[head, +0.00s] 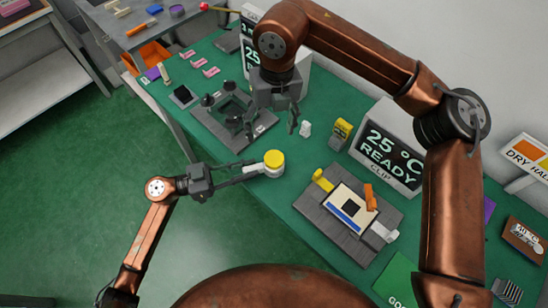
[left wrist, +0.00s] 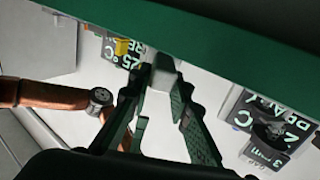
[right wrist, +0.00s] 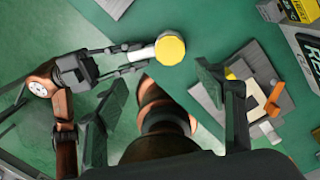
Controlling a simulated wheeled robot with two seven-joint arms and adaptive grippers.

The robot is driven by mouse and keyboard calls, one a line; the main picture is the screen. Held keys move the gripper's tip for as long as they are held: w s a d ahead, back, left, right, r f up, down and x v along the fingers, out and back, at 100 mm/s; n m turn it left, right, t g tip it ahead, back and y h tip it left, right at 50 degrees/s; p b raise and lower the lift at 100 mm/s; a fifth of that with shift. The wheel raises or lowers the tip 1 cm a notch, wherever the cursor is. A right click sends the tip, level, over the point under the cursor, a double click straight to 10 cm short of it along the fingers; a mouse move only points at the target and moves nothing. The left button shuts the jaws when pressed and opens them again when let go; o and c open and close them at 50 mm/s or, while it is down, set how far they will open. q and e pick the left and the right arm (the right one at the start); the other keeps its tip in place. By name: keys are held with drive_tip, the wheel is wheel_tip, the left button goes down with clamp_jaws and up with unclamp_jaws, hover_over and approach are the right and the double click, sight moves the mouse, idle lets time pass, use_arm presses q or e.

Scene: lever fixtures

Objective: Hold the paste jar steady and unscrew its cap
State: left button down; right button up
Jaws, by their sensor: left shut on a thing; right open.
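The paste jar is a small white jar (head: 273,173) with a round yellow cap (head: 273,158), near the front edge of the green table. My left gripper (head: 262,170) is shut on the white body from the left, below the cap. In the left wrist view a pale part of the jar (left wrist: 164,76) shows between the fingertips. In the right wrist view the yellow cap (right wrist: 171,48) is at upper centre, with the white body (right wrist: 143,53) beside it. My right gripper (head: 272,127) is open and empty, behind the jar and apart from the cap.
A dark grey fixture (head: 226,118) stands left of my right gripper. Another fixture (head: 325,212) with a yellow handle and orange lever is right of the jar. Behind are a small white object (head: 305,129), a yellow box (head: 341,132) and a display (head: 386,152) reading 25 °C READY.

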sight(274, 158)
drive_tip(key=shift+h, duration=0.4)
drive_tip(key=shift+w+d+f, duration=0.1)
drive_tip(key=shift+d+f, duration=0.1)
drive_tip(key=shift+f, duration=3.1)
drive_tip(key=shift+d+f, duration=0.2)
drive_tip(key=shift+f, duration=3.05)
drive_tip(key=shift+c, duration=0.5)
